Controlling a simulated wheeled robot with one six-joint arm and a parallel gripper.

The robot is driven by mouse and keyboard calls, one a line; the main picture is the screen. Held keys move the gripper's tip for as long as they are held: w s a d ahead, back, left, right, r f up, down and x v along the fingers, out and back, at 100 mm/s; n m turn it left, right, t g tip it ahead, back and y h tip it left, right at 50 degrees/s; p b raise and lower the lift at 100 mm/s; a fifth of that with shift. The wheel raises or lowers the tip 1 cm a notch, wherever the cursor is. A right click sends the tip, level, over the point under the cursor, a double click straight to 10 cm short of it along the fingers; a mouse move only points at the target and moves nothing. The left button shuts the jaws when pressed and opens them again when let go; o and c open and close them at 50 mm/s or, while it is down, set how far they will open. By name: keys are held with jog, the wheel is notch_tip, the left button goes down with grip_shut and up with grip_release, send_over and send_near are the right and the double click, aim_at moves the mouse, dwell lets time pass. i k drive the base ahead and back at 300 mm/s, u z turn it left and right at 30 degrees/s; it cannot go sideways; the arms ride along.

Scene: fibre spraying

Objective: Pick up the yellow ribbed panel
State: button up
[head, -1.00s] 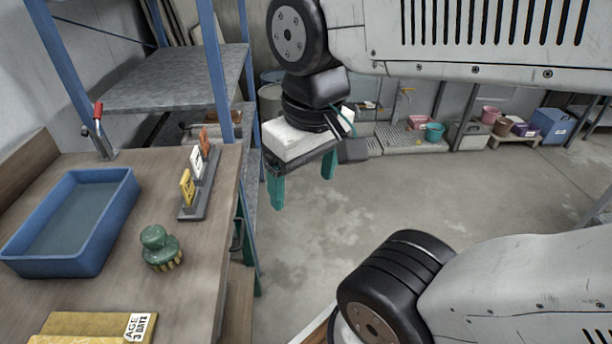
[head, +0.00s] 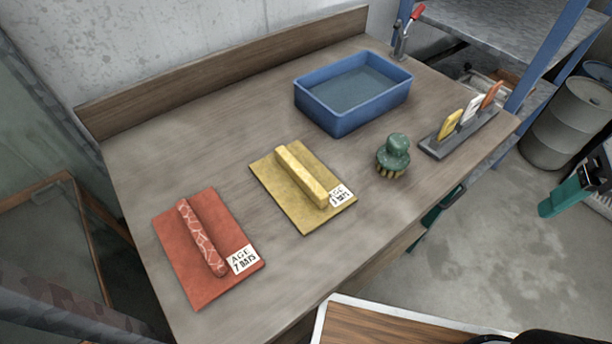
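The yellow ribbed panel (head: 276,199) lies flat on the workbench in the head view, between a red panel and a green brush. A raised yellow bar runs along its middle, and a white label reading AGE and a number of days sits at its right corner. My gripper (head: 572,194) is at the right edge of the head view, off the bench, over the floor and well apart from the panel. Its teal fingers look spread with nothing between them; part of it is cut off by the frame edge.
On the workbench (head: 140,160) are a red panel (head: 180,232) labelled AGE 7 DAYS, a blue tray (head: 340,121), a green brush (head: 393,155) and a rack (head: 455,140) with coloured tags. A red-handled clamp (head: 403,40) stands at the back corner. A raised board edges the back.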

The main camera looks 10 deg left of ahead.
aim_at(307, 191)
jog(key=z, duration=0.8)
jog(key=k, duration=0.95)
jog(key=u, duration=1.85)
